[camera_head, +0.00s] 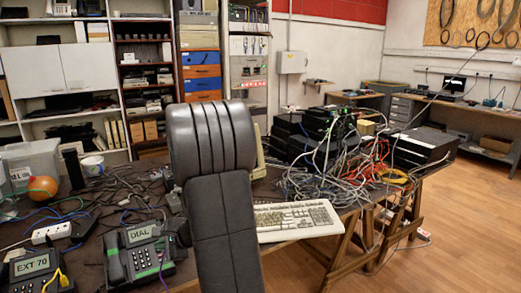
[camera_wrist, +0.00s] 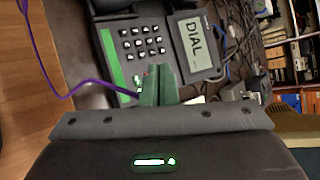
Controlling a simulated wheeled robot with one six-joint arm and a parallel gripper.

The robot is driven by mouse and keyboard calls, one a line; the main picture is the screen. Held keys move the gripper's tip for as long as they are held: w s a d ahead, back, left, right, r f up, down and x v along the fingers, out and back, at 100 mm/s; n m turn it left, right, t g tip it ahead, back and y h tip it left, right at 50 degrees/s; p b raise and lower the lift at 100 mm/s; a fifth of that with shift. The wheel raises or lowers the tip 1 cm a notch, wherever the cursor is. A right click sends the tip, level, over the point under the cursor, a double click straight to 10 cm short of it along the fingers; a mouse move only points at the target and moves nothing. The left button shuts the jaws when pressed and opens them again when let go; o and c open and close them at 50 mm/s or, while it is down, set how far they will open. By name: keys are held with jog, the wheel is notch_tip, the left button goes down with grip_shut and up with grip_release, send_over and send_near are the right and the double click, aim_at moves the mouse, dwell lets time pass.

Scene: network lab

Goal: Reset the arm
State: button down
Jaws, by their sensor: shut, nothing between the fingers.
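My arm (camera_head: 215,200) stands upright in the middle of the head view, its dark grey padded links hiding part of the table. My gripper (camera_wrist: 158,78) shows in the wrist view with its greenish fingers together and nothing between them. It points toward the phone marked DIAL (camera_wrist: 194,45), over the near edge of the keypad side. In the head view this phone (camera_head: 141,254) lies on the table left of my arm. I cannot make out the fingers clearly there.
A phone marked EXT 70 (camera_head: 32,268) sits at the lower left. A purple cable (camera_wrist: 62,96) runs by the DIAL phone. A keyboard (camera_head: 292,219) lies right of my arm. Tangled cables and black network boxes (camera_head: 424,144) crowd the table's right part. Open wooden floor (camera_head: 455,235) is at right.

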jog(key=shift+f+p, duration=0.15)
jog(key=shift+p, duration=0.6)
jog(key=shift+w+p, duration=0.1)
jog(key=shift+p, duration=0.35)
jog(key=shift+s+d+r+p, duration=0.15)
jog(key=shift+r+p, duration=0.15)
jog(key=shift+r, duration=0.3)
jog(key=shift+s+a+r+p, duration=0.1)
jog(key=shift+r+p, duration=0.2)
jog(key=shift+r, duration=0.3)
jog(key=shift+f, duration=0.1)
